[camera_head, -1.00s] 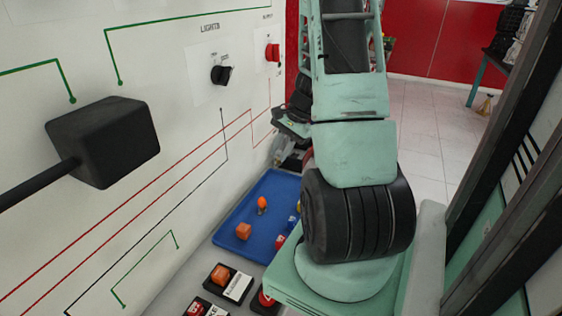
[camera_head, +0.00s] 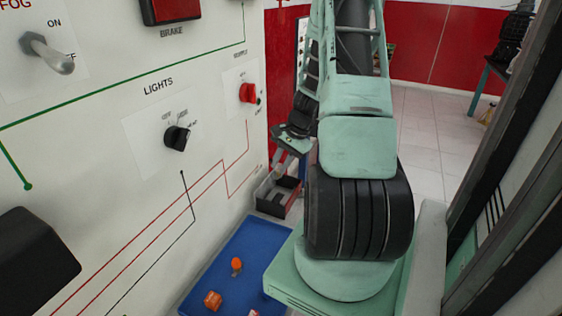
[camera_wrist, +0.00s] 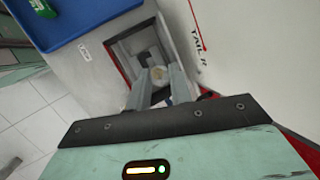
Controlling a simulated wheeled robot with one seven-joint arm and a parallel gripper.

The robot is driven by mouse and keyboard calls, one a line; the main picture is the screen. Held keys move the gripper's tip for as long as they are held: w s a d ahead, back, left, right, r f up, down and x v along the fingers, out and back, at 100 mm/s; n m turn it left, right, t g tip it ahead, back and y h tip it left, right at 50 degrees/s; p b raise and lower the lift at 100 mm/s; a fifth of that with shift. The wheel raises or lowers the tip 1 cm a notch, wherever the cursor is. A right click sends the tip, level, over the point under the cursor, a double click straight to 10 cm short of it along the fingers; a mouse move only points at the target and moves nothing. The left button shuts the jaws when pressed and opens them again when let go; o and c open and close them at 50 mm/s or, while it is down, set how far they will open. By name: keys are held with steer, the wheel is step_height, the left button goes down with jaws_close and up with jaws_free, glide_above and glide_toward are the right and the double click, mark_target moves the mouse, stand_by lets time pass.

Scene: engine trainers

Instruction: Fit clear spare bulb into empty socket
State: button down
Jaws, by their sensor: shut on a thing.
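My gripper (camera_wrist: 160,92) is shut on a small clear bulb (camera_wrist: 158,73), whose pale round end shows between the fingers in the wrist view. In the head view my gripper (camera_head: 279,170) hangs low by the white panel, and the bulb is too small to make out there. Below it stands an open box (camera_head: 288,199) with a dark inside and a red edge. In the wrist view the fingers are over this box (camera_wrist: 121,47); I cannot tell whether the bulb touches anything. No empty socket can be clearly made out.
A blue tray (camera_head: 222,277) lies along the panel's foot, nearer than the box, with orange bulbs (camera_head: 236,264) (camera_head: 212,299). The white panel (camera_head: 100,190) carries knobs and a black housing (camera_head: 35,262). It stands close beside my gripper. Tiled floor is open at the right.

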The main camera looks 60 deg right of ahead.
steer(key=shift+f+b, duration=2.6)
steer(key=shift+f, duration=0.85)
steer(key=shift+f+b, duration=1.05)
steer(key=shift+f, duration=0.2)
steer(key=c, duration=0.8)
jaws_free()
steer(key=shift+s+r, duration=0.1)
steer(key=shift+o, duration=0.5)
steer(key=shift+r+p, duration=0.8)
steer(key=shift+r, duration=0.05)
steer(key=shift+r+p, duration=2.4)
steer(key=shift+r, duration=0.75)
steer(key=shift+f, duration=0.1)
